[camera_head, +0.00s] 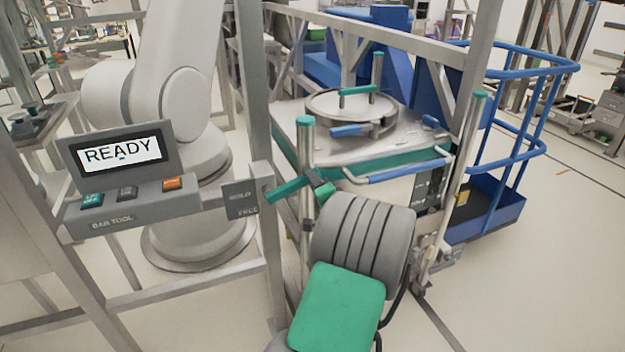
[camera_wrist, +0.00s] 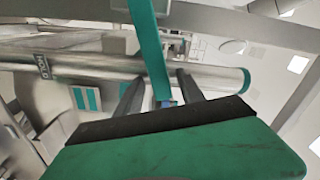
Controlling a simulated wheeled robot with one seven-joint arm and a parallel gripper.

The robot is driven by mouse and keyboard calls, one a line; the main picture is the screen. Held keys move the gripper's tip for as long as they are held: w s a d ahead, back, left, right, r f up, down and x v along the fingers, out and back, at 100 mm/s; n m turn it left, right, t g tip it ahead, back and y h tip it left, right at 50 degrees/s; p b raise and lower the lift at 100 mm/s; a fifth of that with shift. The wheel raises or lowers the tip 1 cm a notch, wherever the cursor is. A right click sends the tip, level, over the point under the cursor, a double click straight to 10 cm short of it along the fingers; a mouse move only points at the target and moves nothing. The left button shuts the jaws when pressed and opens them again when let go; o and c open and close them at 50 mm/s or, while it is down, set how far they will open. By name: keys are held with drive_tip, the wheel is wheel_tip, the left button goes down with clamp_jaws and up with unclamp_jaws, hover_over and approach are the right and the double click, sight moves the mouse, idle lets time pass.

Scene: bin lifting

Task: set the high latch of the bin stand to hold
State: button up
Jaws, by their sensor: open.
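The high latch is a teal lever (camera_head: 287,190) on an upright metal post (camera_head: 306,150) of the bin stand. Its free end points left, beside a grey plate (camera_head: 243,199) marked HOLD above FREE; I cannot tell which word it lines up with. In the wrist view the teal lever (camera_wrist: 150,45) runs down between the two dark fingers of my gripper (camera_wrist: 160,88). The fingers are open, one on each side of the lever, with the post (camera_wrist: 90,66) just beyond. I cannot tell whether either finger touches.
A bar tool box (camera_head: 125,185) with a READY screen stands at left on a grey frame. The bin stand's lidded bin (camera_head: 360,165) is behind the latch. A second teal-capped post (camera_head: 466,150) stands at right, with a blue-railed platform beyond.

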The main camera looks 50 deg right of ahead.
clamp_jaws()
idle(0.5)
idle(0.9)
